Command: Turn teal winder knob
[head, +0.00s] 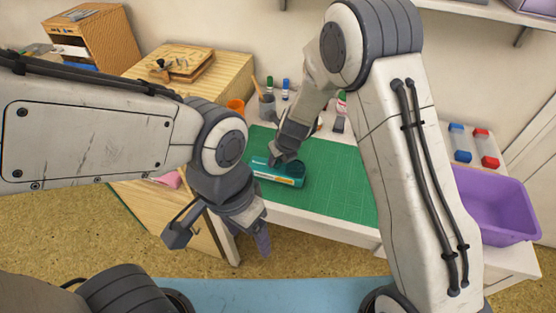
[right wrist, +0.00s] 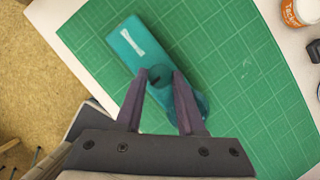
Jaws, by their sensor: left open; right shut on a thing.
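The teal winder (head: 283,180) lies on the green cutting mat (head: 345,185). In the right wrist view the winder (right wrist: 125,45) runs diagonally across the mat, with a pale mark on its top. Its round teal knob (right wrist: 160,75) sits between the fingers of my right gripper (right wrist: 160,80), which is shut on it. In the head view my right gripper (head: 277,160) reaches down to the winder's top, and the knob is hard to make out there. My left gripper (head: 262,242) is open and empty, pointing down in front of the table edge, away from the winder.
A purple bin (head: 492,208) stands at the right, with blue (head: 458,142) and red (head: 486,148) items behind it. The mat's right part is clear.

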